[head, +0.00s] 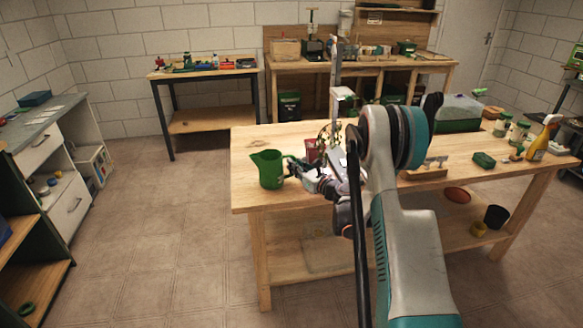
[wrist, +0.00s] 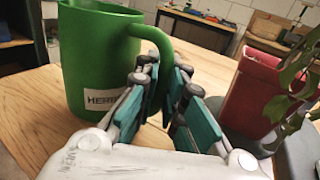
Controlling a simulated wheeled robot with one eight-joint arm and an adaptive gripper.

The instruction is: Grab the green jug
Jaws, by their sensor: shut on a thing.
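The green jug (head: 268,171) stands upright at the near left corner of the wooden workbench (head: 246,197) in the head view. In the wrist view the jug (wrist: 95,65) fills the upper left, with a white label partly hidden by my finger; the letters "HER" can be read. Its handle points right, towards my gripper (head: 292,168). In the wrist view my gripper (wrist: 166,84) has its teal-padded fingers closed on the handle. The lower end of the handle is hidden between the fingers. The jug appears to rest on the bench top.
A red pot (wrist: 252,92) with a leafy plant stands close to the right of my gripper. A wooden block rack (head: 424,172), a green box (head: 484,160) and a yellow spray bottle (head: 541,140) stand further right. The floor left of the bench is clear.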

